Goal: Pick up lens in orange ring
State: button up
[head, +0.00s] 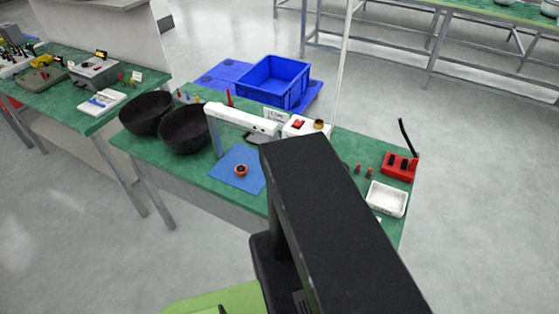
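A small round orange ring with a dark centre (241,170) lies on a blue mat (228,158) on the green-topped table. The dark centre looks like the lens, but it is too small to make out clearly. Nothing touches the ring. My black arm link (325,215) fills the lower middle, to the right of the mat, and covers part of the table. My gripper's fingers do not show in the head view.
A white arched stand (240,117) rises over the mat's back. Two black bowls (147,112) (185,130) stand left. A white-and-red box (305,127), red block (399,166) and white tray (386,198) are right. A blue crate (272,80) stands behind. Bare table lies left of the mat.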

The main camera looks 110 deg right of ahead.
aim_at(240, 170)
jog(key=u, duration=0.45)
jog(key=k, duration=0.15)
jog(key=z, duration=1.35)
jog(key=i, duration=0.45)
jog(key=z, duration=0.2)
jog(key=k, duration=0.45)
jog(key=u, duration=0.1)
